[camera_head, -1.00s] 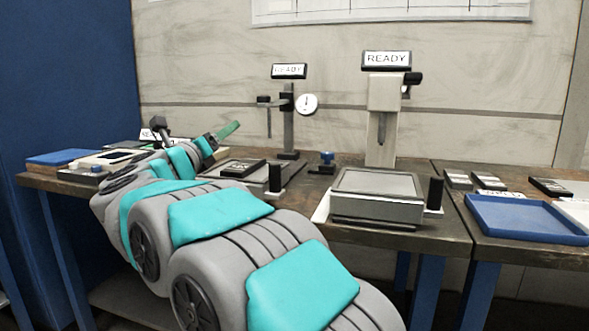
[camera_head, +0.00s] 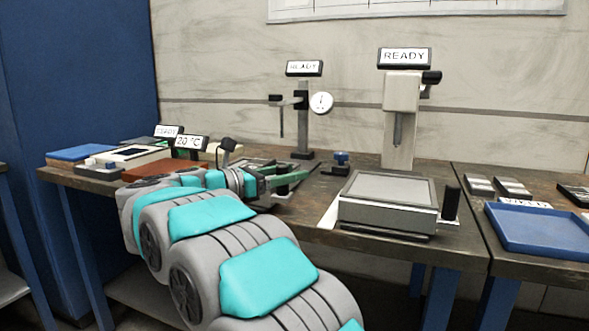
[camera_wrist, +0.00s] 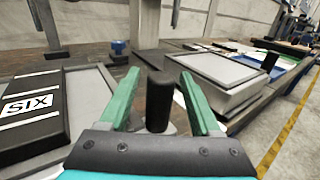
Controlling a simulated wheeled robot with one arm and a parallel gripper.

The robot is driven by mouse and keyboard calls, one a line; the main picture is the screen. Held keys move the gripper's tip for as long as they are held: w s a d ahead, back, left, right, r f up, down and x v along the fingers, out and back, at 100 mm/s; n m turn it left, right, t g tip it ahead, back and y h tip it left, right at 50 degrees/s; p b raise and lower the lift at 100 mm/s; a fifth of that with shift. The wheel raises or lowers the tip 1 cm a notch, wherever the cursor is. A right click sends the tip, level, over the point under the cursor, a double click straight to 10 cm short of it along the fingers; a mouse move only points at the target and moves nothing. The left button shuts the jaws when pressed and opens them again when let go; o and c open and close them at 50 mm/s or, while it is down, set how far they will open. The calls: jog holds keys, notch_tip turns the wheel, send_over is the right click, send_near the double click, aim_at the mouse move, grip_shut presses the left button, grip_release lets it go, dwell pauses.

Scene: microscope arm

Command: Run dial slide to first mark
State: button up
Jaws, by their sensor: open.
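The dial stand (camera_head: 303,125) with its round white dial (camera_head: 321,102) stands at the back middle of the bench. In front of it is a low grey slide plate, which shows in the wrist view (camera_wrist: 88,95). A black block marked STX (camera_wrist: 32,108) lies on it. An upright black handle (camera_wrist: 160,100) stands at the right of the plate. My gripper (camera_head: 285,184) is low over the bench. In the wrist view its green fingers (camera_wrist: 160,82) are open, one on each side of the handle. The slide's marks cannot be made out.
A second grey stage (camera_head: 385,200) with its own black handle (camera_head: 451,203) is close on the right, under a pale column (camera_head: 398,125). A blue knob (camera_head: 341,160) stands behind. A blue tray (camera_head: 540,228) is far right. READY signs (camera_head: 404,56) top the stands.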

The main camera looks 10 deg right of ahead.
jog(key=shift+x, duration=0.75)
grip_shut()
dwell(0.9)
